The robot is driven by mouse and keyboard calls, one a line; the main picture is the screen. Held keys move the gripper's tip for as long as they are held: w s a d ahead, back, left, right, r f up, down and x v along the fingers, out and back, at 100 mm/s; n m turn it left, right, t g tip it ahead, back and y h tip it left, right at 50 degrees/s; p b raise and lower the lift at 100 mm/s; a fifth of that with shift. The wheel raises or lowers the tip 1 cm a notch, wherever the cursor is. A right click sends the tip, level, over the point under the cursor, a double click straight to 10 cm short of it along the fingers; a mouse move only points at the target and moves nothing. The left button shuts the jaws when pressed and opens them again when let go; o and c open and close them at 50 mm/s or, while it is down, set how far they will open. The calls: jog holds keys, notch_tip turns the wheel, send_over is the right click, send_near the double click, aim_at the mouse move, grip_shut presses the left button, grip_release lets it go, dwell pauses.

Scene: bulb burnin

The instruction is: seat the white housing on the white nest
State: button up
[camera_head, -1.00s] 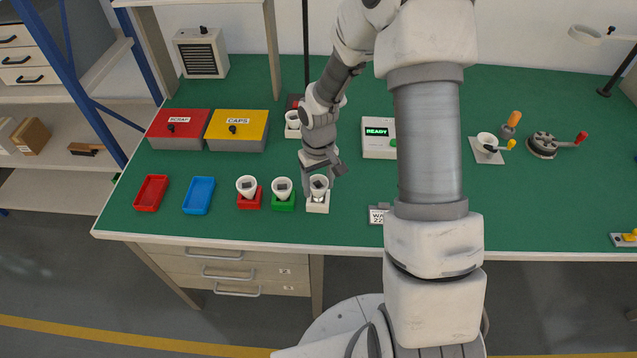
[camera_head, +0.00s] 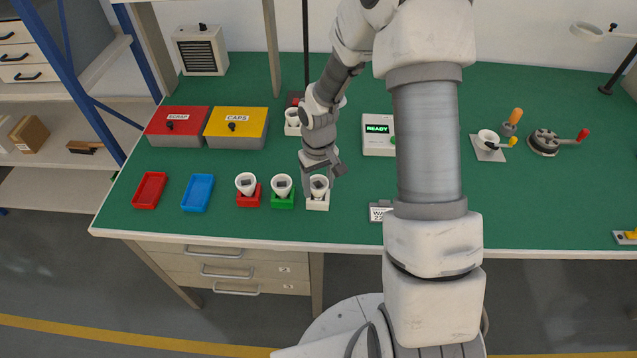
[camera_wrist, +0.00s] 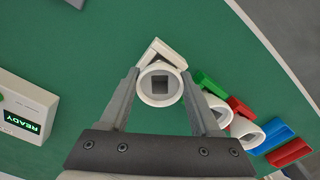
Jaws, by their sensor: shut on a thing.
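The white housing (camera_head: 319,184) is a cone-like cup with a dark square opening in the wrist view (camera_wrist: 159,84). My gripper (camera_wrist: 160,74) is shut on it, one finger on each side. The housing is upright over the white nest (camera_head: 318,204), the rightmost of the three front nests. From the head it stands at the nest's top; whether it is fully down cannot be told. In the wrist view the nest's corner (camera_wrist: 158,50) shows behind the housing, and the rest is hidden under it.
To the left, a green nest (camera_head: 283,203) and a red nest (camera_head: 248,200) each hold a similar white housing. A blue tray (camera_head: 198,193) and a red tray (camera_head: 150,190) lie further left. A READY tester (camera_head: 378,145) stands behind right. A small label plate (camera_head: 380,211) is to the right.

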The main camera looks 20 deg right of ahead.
jog(key=shift+f, duration=0.2)
jog(key=o, duration=1.5)
jog(key=shift+o, duration=0.2)
notch_tip(320, 180, up, 18)
jog(key=p, duration=0.1)
jog(key=shift+f, duration=0.25)
